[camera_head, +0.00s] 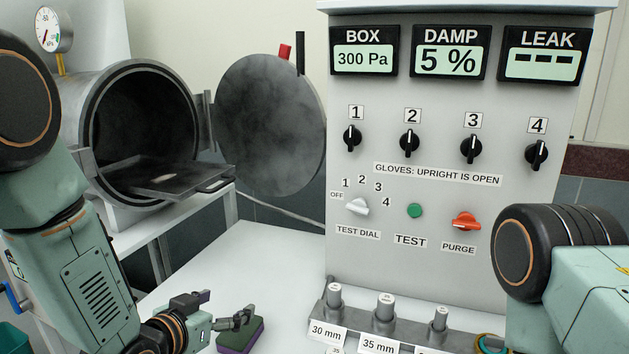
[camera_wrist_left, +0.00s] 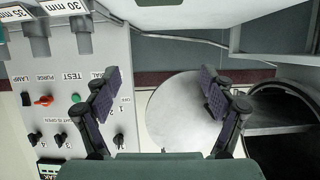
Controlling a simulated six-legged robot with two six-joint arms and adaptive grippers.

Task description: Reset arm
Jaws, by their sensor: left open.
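My left gripper (camera_head: 226,306) is low in the middle-left of the head view, over the white table, with its two dark fingers apart and nothing between them. In the left wrist view the open fingers (camera_wrist_left: 160,92) frame the round metal door and part of the panel. My left arm comes down along the left edge of the head view. A link of my right arm shows at the right edge; its gripper is out of the picture.
A grey control panel (camera_head: 440,185) stands behind the table (camera_head: 240,265). A round chamber (camera_head: 85,135) has its door (camera_head: 270,125) open and a tray (camera_head: 180,178) sticking out. A green and purple block (camera_head: 240,338) lies close to my left gripper. Several metal cylinders (camera_head: 384,307) stand in front.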

